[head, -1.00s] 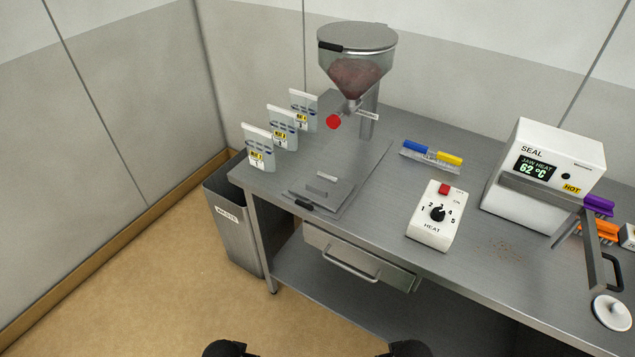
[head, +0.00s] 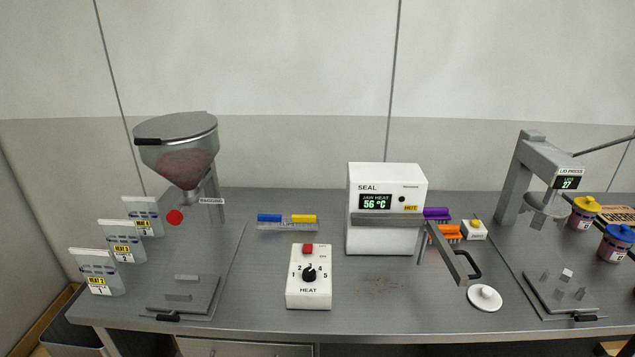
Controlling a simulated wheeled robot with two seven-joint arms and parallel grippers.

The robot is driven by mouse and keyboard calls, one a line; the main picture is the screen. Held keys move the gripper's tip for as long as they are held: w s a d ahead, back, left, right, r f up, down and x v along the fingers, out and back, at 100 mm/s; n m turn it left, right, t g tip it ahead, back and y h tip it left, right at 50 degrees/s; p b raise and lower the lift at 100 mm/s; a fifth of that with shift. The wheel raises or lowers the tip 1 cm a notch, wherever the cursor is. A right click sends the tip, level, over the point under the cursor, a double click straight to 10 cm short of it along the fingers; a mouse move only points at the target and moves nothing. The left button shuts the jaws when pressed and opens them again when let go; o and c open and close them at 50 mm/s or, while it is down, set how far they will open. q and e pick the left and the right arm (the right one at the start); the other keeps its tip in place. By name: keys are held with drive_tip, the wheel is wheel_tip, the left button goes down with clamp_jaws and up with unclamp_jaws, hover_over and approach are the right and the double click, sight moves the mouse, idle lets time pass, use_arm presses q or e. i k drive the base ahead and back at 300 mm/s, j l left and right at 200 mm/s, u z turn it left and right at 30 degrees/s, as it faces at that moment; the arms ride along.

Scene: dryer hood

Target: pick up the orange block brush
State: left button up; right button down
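The orange block brush (head: 447,232) lies on the steel bench to the right of the white SEAL machine, with its bristles facing down. The machine's lever arm crosses in front of its left part. A purple brush (head: 436,213) lies just behind it. Neither of my grippers shows in the head view now, so I cannot see whether they are open or shut.
The SEAL machine (head: 387,209) reads 56 °C and HOT, with its lever handle (head: 466,266) beside the orange brush. A small white box with a yellow top (head: 475,231) and a white round lid (head: 484,297) are close by. A HEAT box (head: 309,277) stands left.

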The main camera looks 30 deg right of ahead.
sight(451, 232)
drive_tip(key=z, duration=1.2)
